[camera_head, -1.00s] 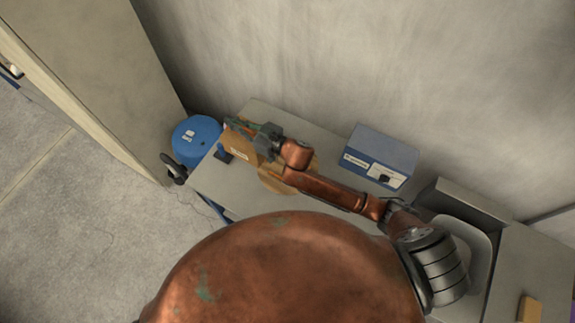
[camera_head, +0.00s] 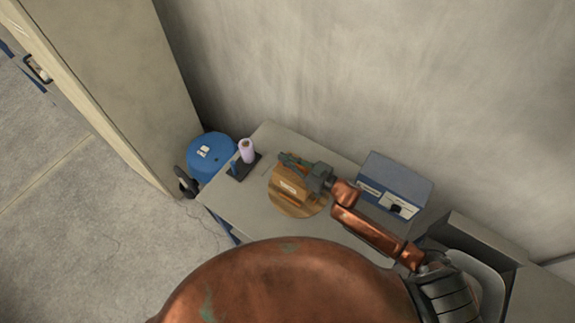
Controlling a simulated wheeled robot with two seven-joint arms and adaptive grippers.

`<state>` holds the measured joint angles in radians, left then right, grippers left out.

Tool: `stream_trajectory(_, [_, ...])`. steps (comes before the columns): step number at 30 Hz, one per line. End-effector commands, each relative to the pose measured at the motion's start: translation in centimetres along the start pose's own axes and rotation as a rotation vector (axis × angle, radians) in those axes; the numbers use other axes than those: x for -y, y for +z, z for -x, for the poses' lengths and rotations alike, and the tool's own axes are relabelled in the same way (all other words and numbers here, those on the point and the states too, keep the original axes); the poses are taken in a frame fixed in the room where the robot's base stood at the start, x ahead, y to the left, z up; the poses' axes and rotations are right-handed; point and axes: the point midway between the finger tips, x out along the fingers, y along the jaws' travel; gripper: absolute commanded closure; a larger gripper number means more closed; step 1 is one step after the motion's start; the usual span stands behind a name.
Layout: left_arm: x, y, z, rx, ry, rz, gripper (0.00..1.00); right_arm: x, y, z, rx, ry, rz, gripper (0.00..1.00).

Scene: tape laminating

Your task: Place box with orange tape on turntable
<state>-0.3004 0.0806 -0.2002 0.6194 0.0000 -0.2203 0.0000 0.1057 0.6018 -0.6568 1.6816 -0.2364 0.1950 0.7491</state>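The brown cardboard box (camera_head: 285,189) with a small pale label is over the round wooden turntable (camera_head: 303,209) on the grey table. Orange tape cannot be made out at this size. My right gripper (camera_head: 295,161) is at the box's upper edge, with its fingers along the top, and appears shut on it. The box hides the back of the turntable; whether it rests on the surface or hangs slightly above cannot be told. My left gripper is not in view.
A lavender roll (camera_head: 247,151) stands on a dark holder at the table's left end, beside a blue drum (camera_head: 211,156). A blue-and-white device (camera_head: 396,186) stands behind my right arm. The table (camera_head: 235,202) left of the turntable is clear.

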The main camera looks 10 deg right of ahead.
Motion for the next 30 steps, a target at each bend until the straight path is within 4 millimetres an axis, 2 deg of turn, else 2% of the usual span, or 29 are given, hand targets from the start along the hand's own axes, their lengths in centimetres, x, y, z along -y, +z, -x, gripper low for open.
stream_trajectory(5, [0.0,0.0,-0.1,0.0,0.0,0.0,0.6,-0.4,1.2,0.9,-0.002,0.0,0.0,1.0])
stream_trajectory(9, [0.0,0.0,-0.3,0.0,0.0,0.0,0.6,-0.3,3.2,0.7,-0.003,0.0,-0.001,1.0])
stream_trajectory(12, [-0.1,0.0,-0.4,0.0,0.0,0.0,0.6,-0.4,3.9,0.6,-0.004,-0.001,0.0,1.0])
stream_trajectory(19, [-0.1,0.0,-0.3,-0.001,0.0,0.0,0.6,-0.3,4.0,0.6,-0.004,-0.001,0.001,1.0])
stream_trajectory(21, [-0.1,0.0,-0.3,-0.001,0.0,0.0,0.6,-0.3,4.2,0.7,0.0,0.0,0.0,0.93])
stream_trajectory(27, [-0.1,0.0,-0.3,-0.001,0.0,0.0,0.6,-0.3,4.2,0.7,0.0,0.0,0.0,0.79])
stream_trajectory(30, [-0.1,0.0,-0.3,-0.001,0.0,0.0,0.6,-0.3,4.2,0.7,0.0,0.0,0.0,0.78])
